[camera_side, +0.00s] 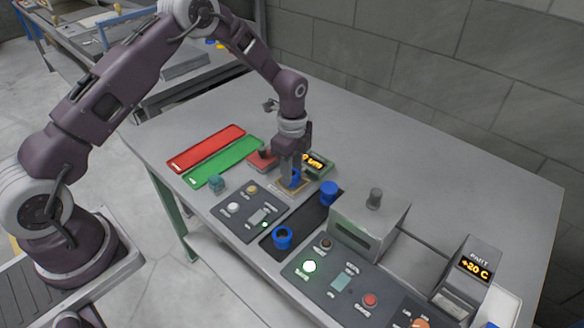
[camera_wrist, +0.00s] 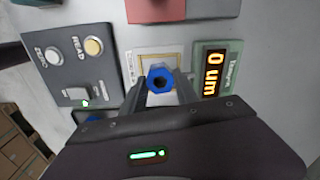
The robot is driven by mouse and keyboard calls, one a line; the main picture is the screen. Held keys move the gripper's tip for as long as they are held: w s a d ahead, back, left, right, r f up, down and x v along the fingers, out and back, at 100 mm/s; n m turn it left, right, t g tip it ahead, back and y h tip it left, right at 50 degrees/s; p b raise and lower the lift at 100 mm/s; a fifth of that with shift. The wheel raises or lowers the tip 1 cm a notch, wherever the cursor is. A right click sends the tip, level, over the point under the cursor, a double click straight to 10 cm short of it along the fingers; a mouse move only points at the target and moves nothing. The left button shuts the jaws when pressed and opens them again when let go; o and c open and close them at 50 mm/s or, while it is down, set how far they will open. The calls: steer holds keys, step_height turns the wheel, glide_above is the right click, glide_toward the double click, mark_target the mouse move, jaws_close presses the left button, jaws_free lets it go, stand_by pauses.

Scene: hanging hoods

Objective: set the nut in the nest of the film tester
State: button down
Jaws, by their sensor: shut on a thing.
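My gripper (camera_side: 291,172) points down over the film tester and is shut on a blue hex nut (camera_wrist: 161,78), which has a dark central hole. The nut also shows between the fingers in the side view (camera_side: 294,178). The tester's nest (camera_wrist: 146,61) is a pale square with a tan border, just beyond and partly behind the nut in the wrist view. I cannot tell whether the nut touches it. The film tester's green display (camera_wrist: 212,72) reads 0 um, to the right of the nest. Its grey panel (camera_wrist: 75,55) has ZERO and READ buttons and a lit green lamp.
A dark strip (camera_side: 305,216) beside the tester holds a blue ring-shaped part (camera_side: 283,237) and another blue part (camera_side: 329,190). A grey box (camera_side: 370,222) stands to the right. Red (camera_side: 206,148) and green (camera_side: 222,161) trays lie at left. The back right tabletop is clear.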

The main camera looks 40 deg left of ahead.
steer(key=shift+f, duration=0.1)
steer(key=shift+c, duration=1.9)
jaws_free()
step_height(320, 180, up, 7)
